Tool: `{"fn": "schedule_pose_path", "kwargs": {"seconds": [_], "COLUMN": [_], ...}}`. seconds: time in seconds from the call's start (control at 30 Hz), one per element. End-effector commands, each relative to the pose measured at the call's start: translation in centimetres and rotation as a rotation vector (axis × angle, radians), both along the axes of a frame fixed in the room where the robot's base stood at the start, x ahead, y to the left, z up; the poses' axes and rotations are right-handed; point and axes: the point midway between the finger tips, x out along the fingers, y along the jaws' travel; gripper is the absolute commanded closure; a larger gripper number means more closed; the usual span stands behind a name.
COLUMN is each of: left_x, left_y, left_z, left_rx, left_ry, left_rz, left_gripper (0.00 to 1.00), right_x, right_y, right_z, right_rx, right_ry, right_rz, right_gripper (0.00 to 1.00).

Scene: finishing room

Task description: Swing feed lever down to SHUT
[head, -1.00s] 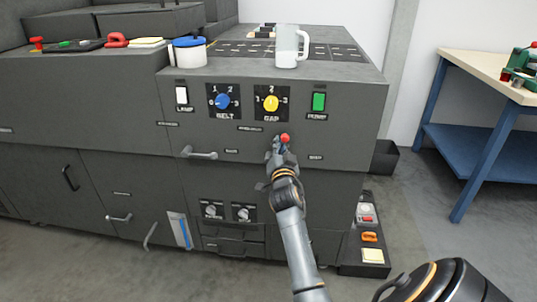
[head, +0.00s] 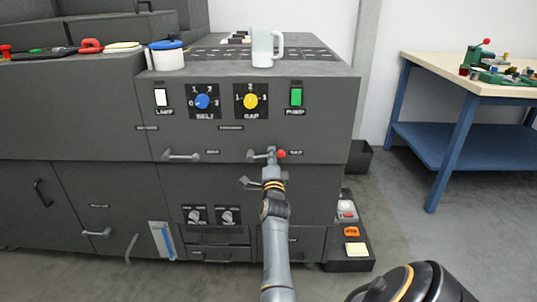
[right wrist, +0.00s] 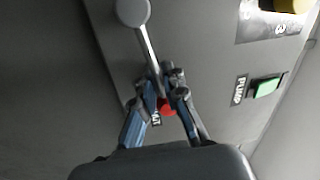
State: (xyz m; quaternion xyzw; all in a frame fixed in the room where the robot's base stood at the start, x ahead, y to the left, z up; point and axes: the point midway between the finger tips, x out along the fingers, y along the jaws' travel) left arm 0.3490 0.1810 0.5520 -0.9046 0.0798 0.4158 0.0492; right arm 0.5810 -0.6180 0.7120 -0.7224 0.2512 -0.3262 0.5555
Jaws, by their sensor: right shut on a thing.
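The feed lever (head: 265,154) is on the dark machine's front, below the yellow GAP dial. It lies about level in the head view, with its round pivot at the left and its red knob (head: 281,153) at the right. My right gripper (head: 272,160) is shut on the lever near the knob. In the right wrist view the lever (right wrist: 149,47) runs from its grey pivot to between the fingers (right wrist: 170,90), with the red knob partly hidden. A small label by the knob is partly covered. My left gripper is not in view.
Another lever (head: 182,156) is to the left on the same panel. A grey handle (head: 250,182) is close to my right wrist. A white mug (head: 263,48) and a blue-lidded pot (head: 167,55) stand on the machine. A workbench (head: 440,62) is at the right.

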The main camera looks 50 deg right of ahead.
Motion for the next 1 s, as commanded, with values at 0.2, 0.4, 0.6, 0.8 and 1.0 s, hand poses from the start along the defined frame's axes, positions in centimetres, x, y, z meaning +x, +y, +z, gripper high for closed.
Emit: {"fn": "schedule_pose_path", "kwargs": {"seconds": [0.2,0.4,0.6,0.8,1.0], "left_x": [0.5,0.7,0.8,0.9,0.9], "left_y": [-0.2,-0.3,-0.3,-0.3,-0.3], "left_z": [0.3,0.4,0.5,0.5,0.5], "left_rx": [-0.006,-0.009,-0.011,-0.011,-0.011], "left_ry": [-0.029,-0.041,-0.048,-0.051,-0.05], "left_rz": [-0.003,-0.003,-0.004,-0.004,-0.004], "left_gripper": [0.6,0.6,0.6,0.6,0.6], "right_x": [0.0,0.0,0.0,0.0,0.0], "right_y": [0.1,0.1,0.1,0.1,0.1], "right_z": [-1.2,-1.6,-1.7,-1.8,-1.8], "right_rx": [0.079,0.116,0.127,0.128,0.129], "right_ry": [-0.081,-0.122,-0.136,-0.137,-0.136], "right_rz": [0.004,0.004,0.004,0.004,0.004], "right_gripper": [1.0,1.0,1.0,1.0,0.8]}}
